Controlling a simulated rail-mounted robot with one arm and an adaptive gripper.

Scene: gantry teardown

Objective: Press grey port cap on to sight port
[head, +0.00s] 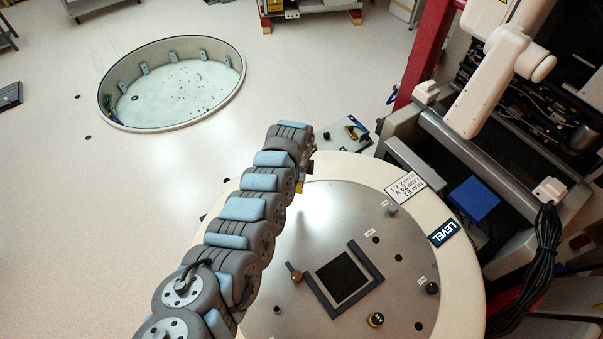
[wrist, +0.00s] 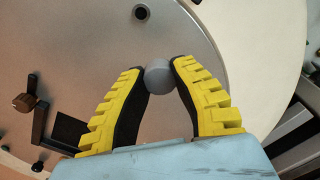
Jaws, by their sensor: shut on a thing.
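My gripper (wrist: 158,76) is shut on a rounded grey cap (wrist: 158,78), held between the tips of its yellow-backed fingers in the wrist view. In the head view only a small yellow part of my gripper (head: 299,187) shows beside my arm, over the upper left of the round grey plate (head: 325,205); the held cap is hidden there. The wrist view shows a dark round hole (wrist: 141,11) beyond the fingertips, apart from the cap. More dark holes (head: 375,239) lie on the plate's right side. I cannot tell which one is the sight port.
A brown knob (head: 296,276) stands by a dark square panel (head: 342,277) in a raised bracket. A grey peg (head: 392,209), a dark peg (head: 432,288) and a black-and-yellow knob (head: 376,319) also stand on the plate. Machinery (head: 470,190) rises at the right.

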